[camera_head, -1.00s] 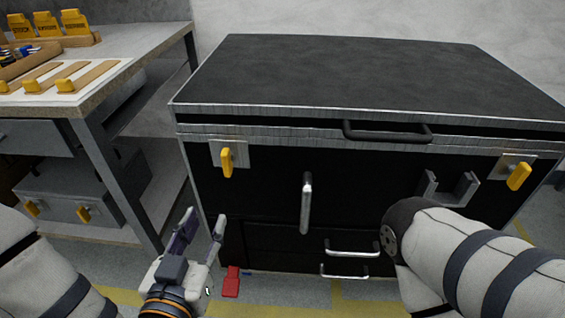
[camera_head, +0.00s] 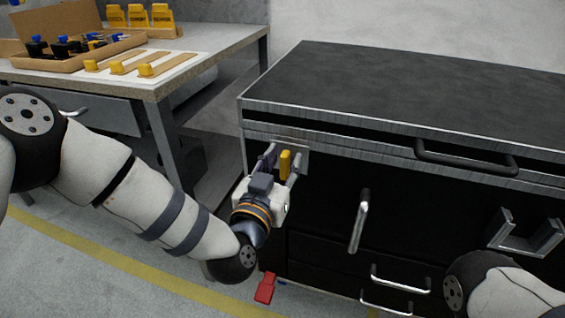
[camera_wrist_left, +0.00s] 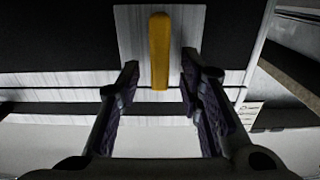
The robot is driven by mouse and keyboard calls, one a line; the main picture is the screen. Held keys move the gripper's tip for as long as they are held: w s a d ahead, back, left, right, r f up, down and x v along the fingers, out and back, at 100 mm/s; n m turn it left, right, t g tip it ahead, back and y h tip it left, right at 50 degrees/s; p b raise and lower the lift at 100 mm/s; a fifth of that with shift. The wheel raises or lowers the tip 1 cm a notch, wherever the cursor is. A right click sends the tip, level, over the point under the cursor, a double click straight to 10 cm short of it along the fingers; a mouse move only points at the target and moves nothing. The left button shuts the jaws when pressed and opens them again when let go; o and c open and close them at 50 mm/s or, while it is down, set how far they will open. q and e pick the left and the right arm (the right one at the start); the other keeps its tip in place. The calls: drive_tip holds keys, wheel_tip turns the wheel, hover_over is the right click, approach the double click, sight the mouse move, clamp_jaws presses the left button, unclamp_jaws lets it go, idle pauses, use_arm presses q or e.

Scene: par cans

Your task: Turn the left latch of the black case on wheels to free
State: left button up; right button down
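The black case (camera_head: 420,95) has pale metal edging and a dark lid that is down. Its left latch, a yellow tab (camera_head: 285,162), stands upright on a pale plate at the upper left of the front. In the left wrist view the yellow tab (camera_wrist_left: 159,50) hangs between my fingers with a gap on each side. My left gripper (camera_head: 280,168) is open, its fingers beside the tab, one on either side. The case's right latch is out of view.
A red pedal-like piece (camera_head: 265,287) is low by the case. A workbench (camera_head: 215,55) stands close on the left.

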use_arm(q)
clamp_jaws()
drive_tip(key=n, duration=0.6)
drive_tip(key=a+f+n, duration=0.1)
drive_tip(key=n, duration=0.5)
drive_tip(key=f+n, duration=0.1)
drive_tip(key=n, duration=0.4)
drive_tip(key=shift+w+a+n+b, duration=0.25)
drive_tip(key=shift+a+n+b, duration=0.05)
drive_tip(key=shift+a+n, duration=0.1)
idle(0.4)
unclamp_jaws()
